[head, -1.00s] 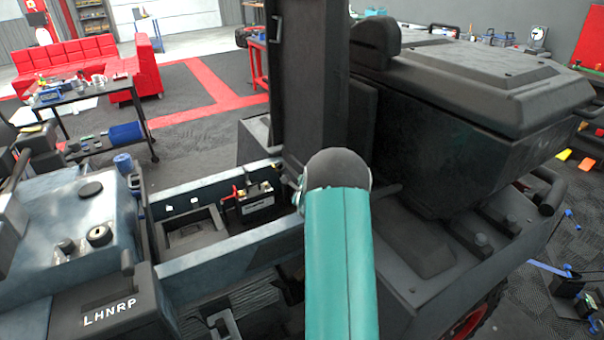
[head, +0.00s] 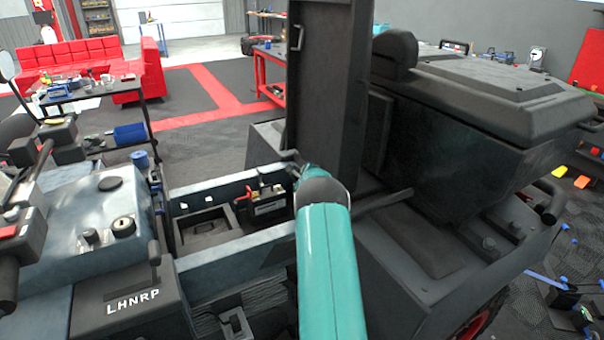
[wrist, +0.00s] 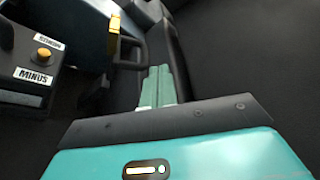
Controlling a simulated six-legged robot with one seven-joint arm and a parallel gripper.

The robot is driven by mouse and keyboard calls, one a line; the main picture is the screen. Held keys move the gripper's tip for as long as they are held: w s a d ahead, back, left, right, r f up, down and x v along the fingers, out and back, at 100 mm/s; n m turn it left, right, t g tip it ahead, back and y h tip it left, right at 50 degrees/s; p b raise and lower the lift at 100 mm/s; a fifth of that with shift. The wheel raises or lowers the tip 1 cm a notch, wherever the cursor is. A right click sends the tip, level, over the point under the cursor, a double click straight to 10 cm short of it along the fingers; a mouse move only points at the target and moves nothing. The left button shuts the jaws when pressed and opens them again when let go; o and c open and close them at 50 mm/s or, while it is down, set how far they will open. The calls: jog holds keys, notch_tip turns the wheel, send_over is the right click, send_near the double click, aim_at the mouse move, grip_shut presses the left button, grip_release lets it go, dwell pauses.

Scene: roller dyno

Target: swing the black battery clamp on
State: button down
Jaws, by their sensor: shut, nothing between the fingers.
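The battery (head: 268,207) sits in the open bay of the vehicle in the head view, with a red part (head: 240,194) on its left. In the wrist view the battery's top (wrist: 20,75) is at the left, with a MINUS label and a brass-coloured post (wrist: 43,54) standing bare. A dark loop-shaped piece with a yellow strip beside it, seemingly the black clamp (wrist: 130,52), is right of the post, apart from it. My gripper (wrist: 158,72) is shut and empty, its fingertips just right of this piece; contact cannot be told. In the head view my arm mostly hides the gripper.
The raised black cover (head: 325,90) stands upright behind the bay. The bay's side wall (head: 235,250) runs along the front. A dark wall (wrist: 250,60) fills the right of the wrist view. An empty tray (head: 205,228) lies left of the battery.

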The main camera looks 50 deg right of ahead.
jog(key=shift+s+d+f, duration=0.35)
jog(key=shift+d+f, duration=0.05)
jog(key=shift+d, duration=0.2)
jog(key=shift+s+d+f, duration=0.3)
jog(key=shift+d+f, duration=0.1)
jog(key=shift+d, duration=0.15)
jog(key=w+a+n+h, duration=0.1)
jog(key=w+a+n, duration=0.1)
jog(key=a, duration=0.4)
jog(key=shift+w+a+r+n+t+h, duration=0.25)
jog(key=shift+a+r+n+t+h, duration=0.15)
jog(key=shift+n, duration=0.4)
jog(key=shift+a+f, duration=0.1)
